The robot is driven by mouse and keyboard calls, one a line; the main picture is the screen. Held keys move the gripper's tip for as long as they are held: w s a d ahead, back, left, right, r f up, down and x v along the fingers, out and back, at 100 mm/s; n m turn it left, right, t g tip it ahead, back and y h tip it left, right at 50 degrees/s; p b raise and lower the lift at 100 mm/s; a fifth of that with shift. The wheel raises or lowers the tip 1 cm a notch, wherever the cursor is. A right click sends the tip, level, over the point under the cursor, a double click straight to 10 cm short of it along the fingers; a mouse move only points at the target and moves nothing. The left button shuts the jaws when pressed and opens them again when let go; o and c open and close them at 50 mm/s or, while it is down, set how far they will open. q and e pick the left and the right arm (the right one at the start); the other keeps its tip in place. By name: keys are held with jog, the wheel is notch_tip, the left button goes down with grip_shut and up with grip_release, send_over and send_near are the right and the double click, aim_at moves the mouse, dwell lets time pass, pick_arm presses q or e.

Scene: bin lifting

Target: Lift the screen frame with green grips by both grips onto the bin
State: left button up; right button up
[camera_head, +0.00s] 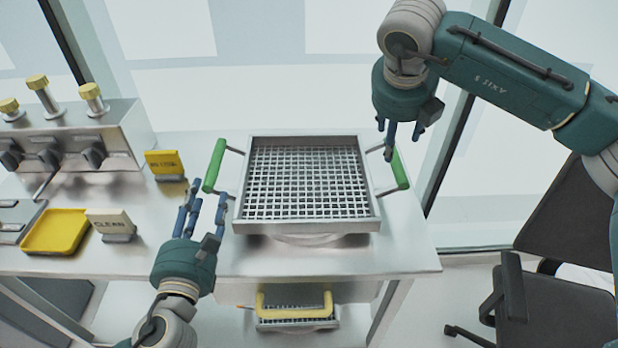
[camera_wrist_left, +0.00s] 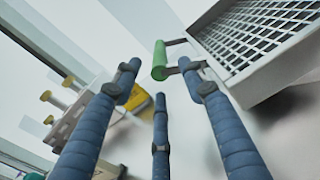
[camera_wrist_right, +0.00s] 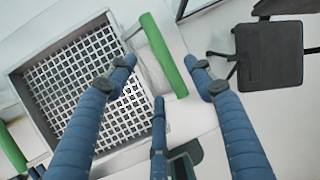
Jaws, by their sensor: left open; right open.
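The screen frame (camera_head: 308,228) is a square metal frame with a wire mesh. It rests on a round base, mostly hidden under it, on the metal table. Its left green grip (camera_head: 214,165) and right green grip (camera_head: 399,169) stick out on metal brackets. My left gripper (camera_head: 208,205) is open and empty, just in front of the left grip, which shows ahead of its fingers in the left wrist view (camera_wrist_left: 160,60). My right gripper (camera_head: 402,142) is open above the right grip, which lies between its spread fingers in the right wrist view (camera_wrist_right: 164,55). Neither gripper visibly touches a grip.
A second frame with a yellow handle (camera_head: 294,300) sits on the shelf below. On the left are a yellow tray (camera_head: 55,231), a CLEAN sign (camera_head: 110,225), a yellow sign (camera_head: 164,163) and a metal unit with knobs (camera_head: 75,145). A black chair (camera_head: 550,290) stands right of the table.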

aim_at(213, 161)
pick_arm(q)
jog(key=shift+s+a+r, duration=0.1)
jog(key=shift+s, duration=0.05)
jog(key=w, duration=1.1)
jog(key=shift+d, duration=0.25)
pick_arm(e)
jog(key=x, duration=1)
jog(key=shift+w+f, duration=0.15)
jog(key=shift+f, duration=0.2)
pick_arm(q)
jog(key=c, duration=1)
pick_arm(e)
jog(key=c, duration=1)
pick_arm(q)
grip_shut()
pick_arm(e)
grip_shut()
pick_arm(q)
jog(key=shift+w+r, duration=0.1)
jog(key=shift+r, duration=0.15)
pick_arm(e)
jog(key=shift+w+r, duration=0.1)
jog(key=shift+r, duration=0.15)
